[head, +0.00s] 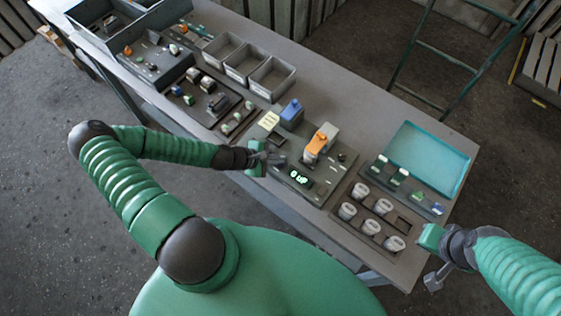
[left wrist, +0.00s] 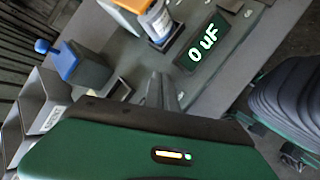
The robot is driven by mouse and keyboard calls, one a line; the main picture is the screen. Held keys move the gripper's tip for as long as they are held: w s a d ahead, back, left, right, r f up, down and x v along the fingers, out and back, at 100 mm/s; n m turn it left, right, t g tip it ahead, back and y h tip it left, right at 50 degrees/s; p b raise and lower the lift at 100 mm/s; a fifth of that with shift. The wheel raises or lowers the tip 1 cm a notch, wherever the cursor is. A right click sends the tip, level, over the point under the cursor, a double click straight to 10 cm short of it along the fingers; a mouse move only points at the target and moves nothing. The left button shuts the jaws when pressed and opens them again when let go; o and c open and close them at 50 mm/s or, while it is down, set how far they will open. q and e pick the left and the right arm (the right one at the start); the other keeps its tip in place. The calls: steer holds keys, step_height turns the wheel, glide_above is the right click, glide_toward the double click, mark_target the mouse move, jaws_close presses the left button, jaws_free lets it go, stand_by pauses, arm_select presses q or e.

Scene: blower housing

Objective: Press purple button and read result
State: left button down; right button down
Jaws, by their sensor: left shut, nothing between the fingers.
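A grey test panel (head: 328,181) on the bench has a dark display (head: 301,178) with green characters. In the left wrist view the display (left wrist: 201,48) reads "0 uF". An orange-and-grey fixture (head: 318,145) stands behind it, and a cylindrical part (left wrist: 157,22) shows at this fixture in the left wrist view. My left gripper (head: 274,158) is shut and empty, low over the panel's left side, left of the display. Its fingers (left wrist: 160,92) also show in the left wrist view. I cannot make out a purple button. My right gripper (head: 436,278) is off the bench's right end; its jaw state is unclear.
A tray with several white cups (head: 347,211) and a teal tray (head: 460,165) are at right. Grey bins (head: 270,80) and parts trays (head: 205,128) are at left.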

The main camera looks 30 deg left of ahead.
arm_select(q)
steer(key=shift+f+b, duration=0.3)
steer(key=shift+f, duration=0.1)
stand_by(0.3)
steer(key=shift+r+p, duration=0.75)
steer(key=shift+r, duration=0.1)
step_height(320, 180, up, 5)
steer(key=p, duration=0.4)
stand_by(0.4)
